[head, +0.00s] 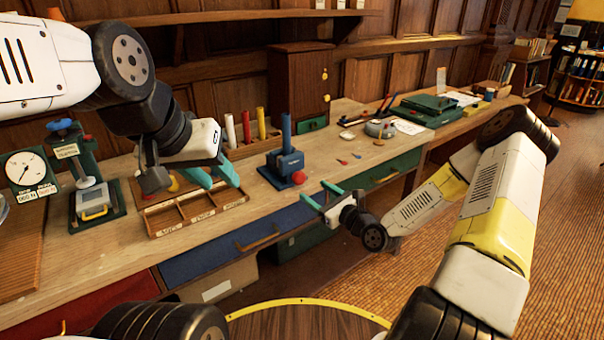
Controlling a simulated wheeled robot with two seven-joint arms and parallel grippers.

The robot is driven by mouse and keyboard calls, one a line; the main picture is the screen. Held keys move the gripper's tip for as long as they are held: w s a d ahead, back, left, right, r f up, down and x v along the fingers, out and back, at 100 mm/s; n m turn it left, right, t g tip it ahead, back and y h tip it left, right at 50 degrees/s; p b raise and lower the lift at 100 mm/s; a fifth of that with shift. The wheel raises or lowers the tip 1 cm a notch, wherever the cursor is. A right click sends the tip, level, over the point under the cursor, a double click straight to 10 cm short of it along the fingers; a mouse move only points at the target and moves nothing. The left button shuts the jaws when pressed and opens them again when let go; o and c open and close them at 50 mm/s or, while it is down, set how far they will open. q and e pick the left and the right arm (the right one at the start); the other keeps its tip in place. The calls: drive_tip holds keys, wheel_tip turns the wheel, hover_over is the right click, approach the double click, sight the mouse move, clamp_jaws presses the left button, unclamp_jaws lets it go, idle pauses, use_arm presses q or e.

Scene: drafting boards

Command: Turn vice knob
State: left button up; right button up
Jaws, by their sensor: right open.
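A small dark-blue vice (283,164) stands on the wooden bench near its front edge, with a tall blue rod upright in it. A round red knob (298,178) sits low at its front right. My right gripper (318,194) is open, with teal fingers pointing toward the vice. It is in front and to the right of the knob, apparently apart from it, with nothing between the fingers.
A green device with a blue top knob (64,125) and a dial gauge (25,170) stand at the left. Coloured rolls (246,127) stand in a rack behind. A wooden cabinet (300,88) is behind the vice. Small loose pieces (356,156) lie to its right.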

sight(301, 180)
drive_tip(key=shift+m+t, duration=0.3)
drive_tip(key=shift+m, duration=0.2)
drive_tip(key=x, duration=0.7)
drive_tip(key=shift+w+a, duration=0.2)
drive_tip(key=shift+w, duration=0.15)
drive_tip(key=shift+c, duration=0.2)
drive_tip(key=c, duration=1.3)
drive_tip(key=shift+n, duration=0.3)
